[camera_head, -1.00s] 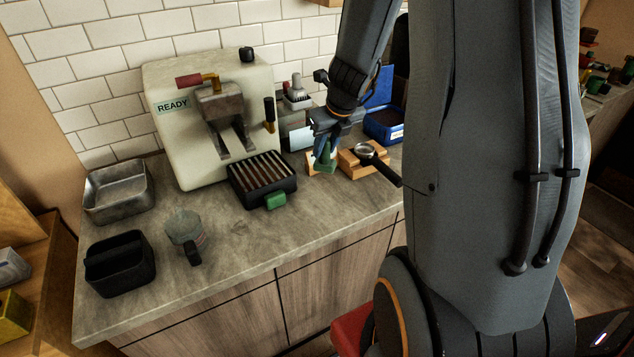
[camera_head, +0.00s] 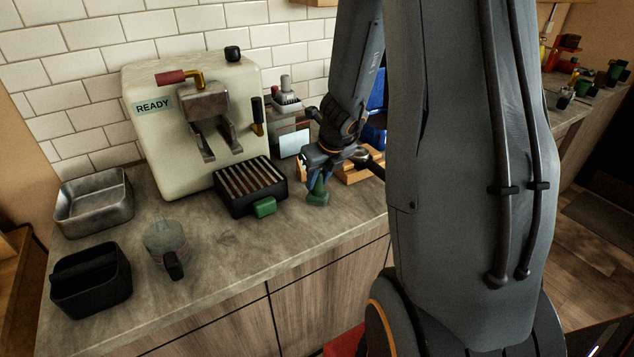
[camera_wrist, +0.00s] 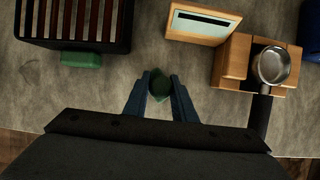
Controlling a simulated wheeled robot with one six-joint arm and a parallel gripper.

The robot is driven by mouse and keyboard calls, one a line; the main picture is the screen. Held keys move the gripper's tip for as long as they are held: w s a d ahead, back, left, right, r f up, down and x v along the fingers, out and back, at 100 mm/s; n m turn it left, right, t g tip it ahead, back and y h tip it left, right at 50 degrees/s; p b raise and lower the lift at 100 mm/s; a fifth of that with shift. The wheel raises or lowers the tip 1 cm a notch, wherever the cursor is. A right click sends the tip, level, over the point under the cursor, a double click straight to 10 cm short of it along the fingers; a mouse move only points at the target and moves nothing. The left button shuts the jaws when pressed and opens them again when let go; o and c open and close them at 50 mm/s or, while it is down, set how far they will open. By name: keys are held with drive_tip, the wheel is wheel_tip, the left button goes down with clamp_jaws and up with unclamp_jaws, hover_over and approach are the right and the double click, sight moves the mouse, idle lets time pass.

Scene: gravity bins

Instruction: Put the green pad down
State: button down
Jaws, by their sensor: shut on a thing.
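The green pad (camera_head: 317,193) is between the jaws of my gripper (camera_head: 319,172), which is shut on it. In the head view the pad hangs below the fingers, wider at its bottom, over the grey stone counter (camera_head: 215,240). I cannot tell whether its underside touches the counter. In the wrist view the top of the pad (camera_wrist: 159,83) shows between the two blue-grey fingertips (camera_wrist: 160,80), with bare counter around it.
A black slatted tray (camera_head: 250,205) with a green handle (camera_head: 265,207) is left of my gripper. A wooden stand (camera_wrist: 231,60) holds a portafilter (camera_wrist: 272,66) on the right. A wooden block with a slotted plate (camera_wrist: 200,22) is behind. The counter's front edge is near.

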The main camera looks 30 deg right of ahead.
drive_tip(key=c, duration=1.5)
unclamp_jaws()
drive_tip(key=shift+f, duration=0.1)
drive_tip(key=shift+o, duration=0.2)
drive_tip(key=p+v, duration=0.6)
drive_tip(key=v, duration=0.6)
drive_tip(key=s+a+r+n+g, duration=0.1)
drive_tip(key=s+a+n, duration=0.4)
drive_tip(key=n, duration=1.2)
drive_tip(key=s+a+r+n+g, duration=0.1)
drive_tip(key=s+a+n, duration=0.5)
drive_tip(key=n, duration=1.2)
drive_tip(key=a, duration=0.4)
drive_tip(key=shift+n, duration=0.3)
